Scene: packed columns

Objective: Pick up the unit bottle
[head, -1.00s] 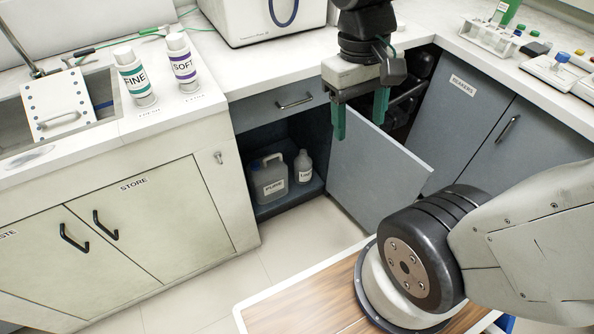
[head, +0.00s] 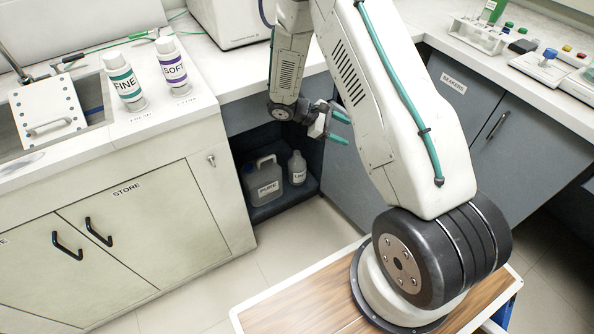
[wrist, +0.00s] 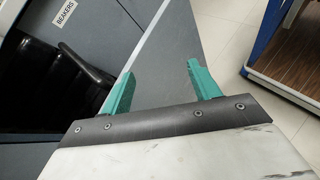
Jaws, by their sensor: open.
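The small white bottle (head: 297,168), with a label too small to read surely, stands upright in the open cupboard under the counter. It is just right of a larger grey jug marked PURE (head: 264,181). My gripper (head: 344,128) is open and empty, up and right of the bottle and apart from it, with its green fingers pointing right, away from the bottle. In the wrist view my open fingers (wrist: 160,70) have the grey cupboard door (wrist: 165,62) beyond them. The bottle is not in the wrist view.
The open door (head: 350,178) stands right of the cupboard opening, partly hidden by my arm. A drawer and the counter (head: 215,88) lie above the opening. FINE (head: 125,82) and SOFT (head: 174,66) bottles stand on the left counter. The floor (head: 295,235) before the cupboard is clear.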

